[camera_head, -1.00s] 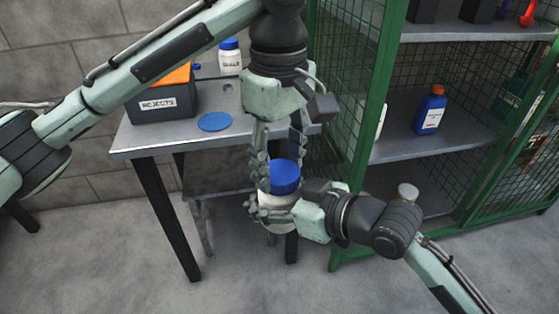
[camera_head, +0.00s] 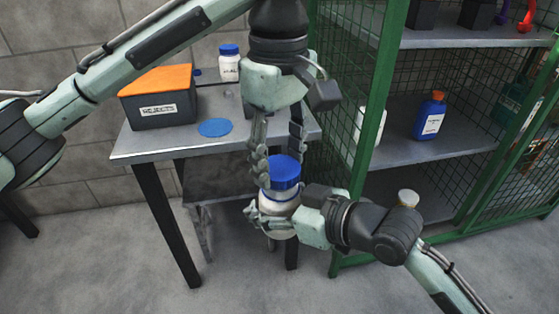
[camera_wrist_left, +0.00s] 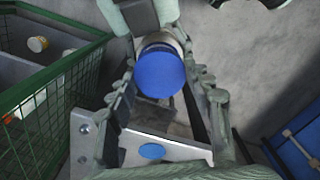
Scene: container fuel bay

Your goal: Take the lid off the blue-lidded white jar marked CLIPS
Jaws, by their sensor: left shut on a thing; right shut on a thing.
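The white jar (camera_head: 281,205) with its blue lid (camera_head: 284,172) is held upright in front of the bench; its marking is not readable. My left gripper (camera_head: 281,166) reaches down from above, shut on the blue lid with a finger on each side. In the left wrist view the lid (camera_wrist_left: 160,72) lies between the fingers, with the pale jar body behind it. My right gripper (camera_head: 271,216) comes from the right and is shut on the jar body below the lid. The lid sits on the jar; I see no clear gap between them.
A grey bench (camera_head: 190,148) carries a dark box with an orange top (camera_head: 158,80), a blue disc (camera_head: 215,127) and another blue-lidded white jar (camera_head: 229,66). A green mesh cage (camera_head: 372,120) with shelves stands right, holding a blue orange-capped bottle (camera_head: 430,117).

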